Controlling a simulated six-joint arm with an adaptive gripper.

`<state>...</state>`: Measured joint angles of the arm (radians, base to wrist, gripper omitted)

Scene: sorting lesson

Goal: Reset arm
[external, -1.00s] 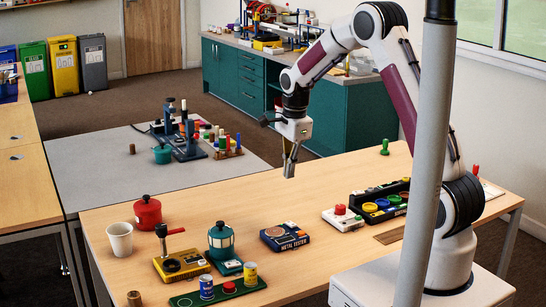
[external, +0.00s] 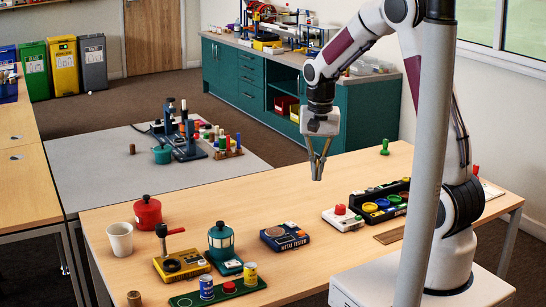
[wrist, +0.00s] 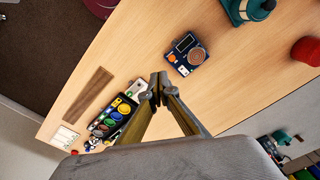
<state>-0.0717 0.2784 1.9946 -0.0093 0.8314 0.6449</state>
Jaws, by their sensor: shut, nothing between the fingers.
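My gripper (external: 317,176) hangs above the right half of the wooden table, pointing down, with its fingertips together and nothing held. In the wrist view my gripper (wrist: 158,80) shows both fingers meeting at the tips. The dark blue metal tester (external: 285,237) lies on the table to the left of and below my gripper; it also shows in the wrist view (wrist: 187,52). A white box with a red button (external: 342,218) and a black tray with coloured round wells (external: 382,205) are to the right of and below my gripper.
A white cup (external: 120,239), red pot (external: 148,212), yellow device with a lever (external: 181,264), teal lantern (external: 222,242) and green tray with cans (external: 187,301) stand on the left part of the table. A grey pole (external: 428,150) crosses the view in front of my arm.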

